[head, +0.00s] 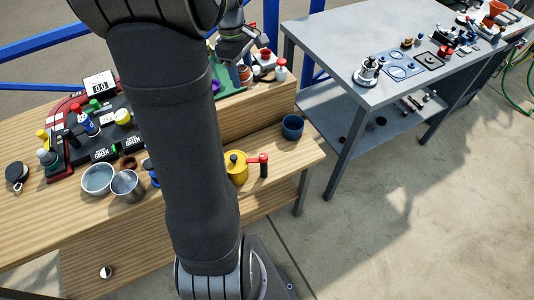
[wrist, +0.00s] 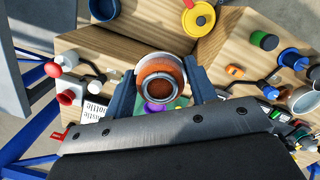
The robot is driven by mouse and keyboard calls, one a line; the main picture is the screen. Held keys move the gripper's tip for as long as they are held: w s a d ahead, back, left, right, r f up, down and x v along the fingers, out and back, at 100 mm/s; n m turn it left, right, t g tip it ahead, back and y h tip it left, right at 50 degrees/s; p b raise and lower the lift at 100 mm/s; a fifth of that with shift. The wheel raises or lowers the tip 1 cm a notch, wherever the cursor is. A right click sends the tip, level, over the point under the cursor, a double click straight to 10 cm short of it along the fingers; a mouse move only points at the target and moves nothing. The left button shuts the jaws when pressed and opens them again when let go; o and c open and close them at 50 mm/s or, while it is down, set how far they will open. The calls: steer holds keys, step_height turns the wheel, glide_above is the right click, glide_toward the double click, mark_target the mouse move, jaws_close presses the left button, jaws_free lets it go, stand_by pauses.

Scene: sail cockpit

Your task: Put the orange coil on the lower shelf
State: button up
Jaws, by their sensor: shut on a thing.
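My gripper (wrist: 162,84) is shut on a round, orange-brown ring-like thing with a pale rim, which I take to be the orange coil (wrist: 163,68). In the wrist view one finger is on each side of it. In the head view my gripper (head: 238,45) is above the back of the wooden bench, partly behind my arm. The coil cannot be made out clearly there. A wooden lower shelf (head: 130,255) shows under the bench top, partly hidden by my arm. The grey metal table also has a lower shelf (head: 385,133).
A yellow pot (head: 236,170) and a dark blue cup (head: 292,127) stand near the bench's right end. A metal bowl (head: 97,179) and a metal mug (head: 128,186) stand left of my arm. A small round object (head: 106,272) lies on the wooden lower shelf, with bare wood around it.

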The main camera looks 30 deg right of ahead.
steer(key=s+d+m, duration=0.6)
steer(key=s+d, duration=1.1)
steer(key=s, duration=0.4)
glide_above(298, 156)
steer(key=shift+y, duration=0.3)
step_height(298, 156, down, 31)
steer(key=shift+w+r, duration=0.15)
steer(key=shift+w+f, duration=0.1)
steer(key=shift+f, duration=1.95)
steer(key=shift+f, duration=0.1)
steer(key=o, duration=1)
steer(key=shift+o, duration=0.2)
